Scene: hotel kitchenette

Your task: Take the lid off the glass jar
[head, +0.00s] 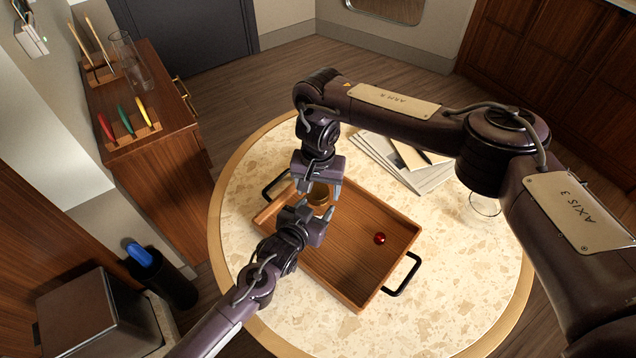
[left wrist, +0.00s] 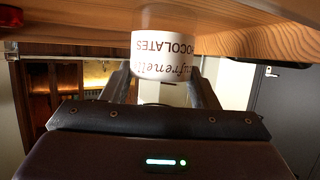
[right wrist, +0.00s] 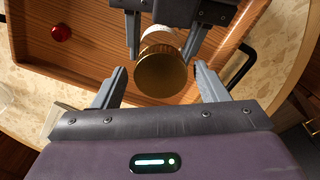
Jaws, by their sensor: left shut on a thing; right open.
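The jar stands in the wooden tray (head: 390,215). Its gold-brown lid (head: 319,194) is on top of it, and the lid also shows in the right wrist view (right wrist: 161,76). The left wrist view shows the jar's white label (left wrist: 164,45) with chocolates lettering, upside down. My left gripper (head: 318,217) is shut on the jar from the side, below the lid. My right gripper (head: 318,188) is above the jar and open, its fingers apart on either side of the lid. In the head view the grippers hide most of the jar's body.
The tray has black handles (head: 402,276). Papers (head: 405,165) and a clear glass (head: 484,205) are on the round table (head: 450,290). The table's front right is clear.

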